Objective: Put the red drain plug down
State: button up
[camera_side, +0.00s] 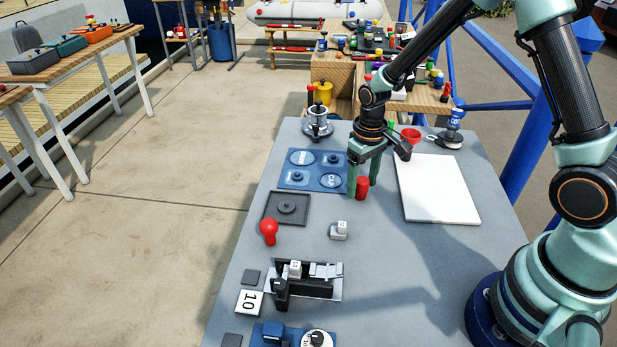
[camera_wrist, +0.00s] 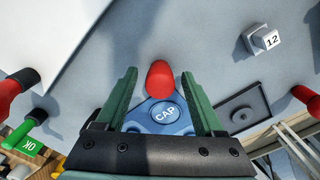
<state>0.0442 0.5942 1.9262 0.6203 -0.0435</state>
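The red drain plug (camera_side: 362,187) is a short red cylinder near the right front corner of the blue mat (camera_side: 284,182). In the wrist view the plug (camera_wrist: 160,80) shows between my fingertips, with the mat's CAP mark just below it. My gripper (camera_side: 363,186) points down over the plug, and it also shows in the wrist view (camera_wrist: 160,76). Its green fingers stand open, with a visible gap on each side of the plug. The plug appears to rest on the surface, but its underside is hidden, so I cannot tell whether it touches the mat's edge.
A white board (camera_side: 440,190) lies to the right. A dark square tray (camera_side: 273,218), a red bulb-shaped thing (camera_side: 268,230) and a small grey block (camera_side: 339,231) are nearer the camera. A metal pot-like item (camera_side: 317,122) stands behind the mat.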

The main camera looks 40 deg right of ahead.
notch_tip(320, 180, up, 12)
jog(key=r, duration=0.1)
notch_tip(320, 180, up, 6)
jog(key=t, duration=0.2)
send_over(363, 179)
jog(key=s, duration=0.4)
jog(key=s+a+r+t, duration=0.1)
jog(key=s+r+t, duration=0.2)
jog(key=s, duration=0.4)
jog(key=shift+s+a+r+t, duration=0.2)
jog(key=shift+a+r+t, duration=0.15)
jog(key=shift+r, duration=0.2)
